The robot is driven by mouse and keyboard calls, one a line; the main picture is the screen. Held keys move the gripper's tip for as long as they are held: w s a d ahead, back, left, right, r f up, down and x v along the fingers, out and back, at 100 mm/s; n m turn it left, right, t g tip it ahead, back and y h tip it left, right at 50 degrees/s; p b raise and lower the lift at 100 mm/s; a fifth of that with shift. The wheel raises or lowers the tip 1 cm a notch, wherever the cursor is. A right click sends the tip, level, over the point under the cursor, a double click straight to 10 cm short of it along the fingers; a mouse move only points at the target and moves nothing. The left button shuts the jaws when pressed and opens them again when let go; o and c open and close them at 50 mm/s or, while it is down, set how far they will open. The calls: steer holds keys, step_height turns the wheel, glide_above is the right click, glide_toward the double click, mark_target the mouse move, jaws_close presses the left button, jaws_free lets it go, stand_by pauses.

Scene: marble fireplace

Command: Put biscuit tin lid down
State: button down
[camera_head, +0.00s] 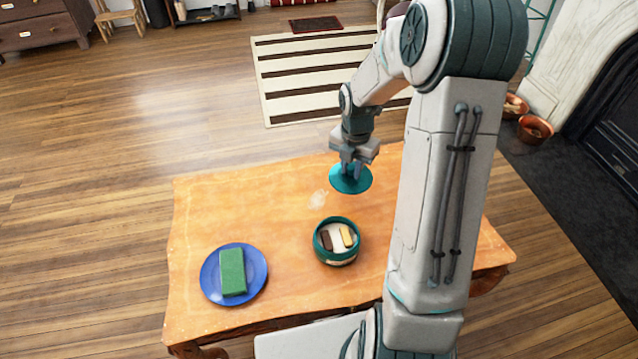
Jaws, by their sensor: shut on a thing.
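The biscuit tin lid (341,184) is a round teal disc near the far side of the wooden table. My gripper (351,172) is above it, pointing down, shut on the lid at its middle. I cannot tell whether the lid touches the table or hangs just above it. The biscuit tin (336,257) is round with a teal rim and stands open on the table, nearer to me than the lid. A dark biscuit (326,240) and a pale yellow biscuit (346,236) show inside it.
A blue plate (208,282) with a green block (232,271) on it is at the table's near left. The wooden table (235,205) is bare at its far left, apart from a faint pale patch beside the lid. My arm hides part of the table's right side.

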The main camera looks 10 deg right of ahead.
steer(key=w+a+f+b, duration=0.1)
steer(key=w+a+f, duration=0.2)
steer(key=w+a+f+b, duration=0.1)
steer(key=w+a+f, duration=0.2)
steer(key=a, duration=0.1)
steer(key=shift+w+b, duration=0.3)
steer(key=shift+w, duration=0.05)
steer(key=shift+f+b, duration=0.75)
steer(key=shift+f, duration=1.15)
steer(key=shift+f, duration=0.2)
steer(key=c, duration=1.2)
jaws_free()
steer(key=shift+c, duration=0.2)
steer(key=shift+r, duration=0.1)
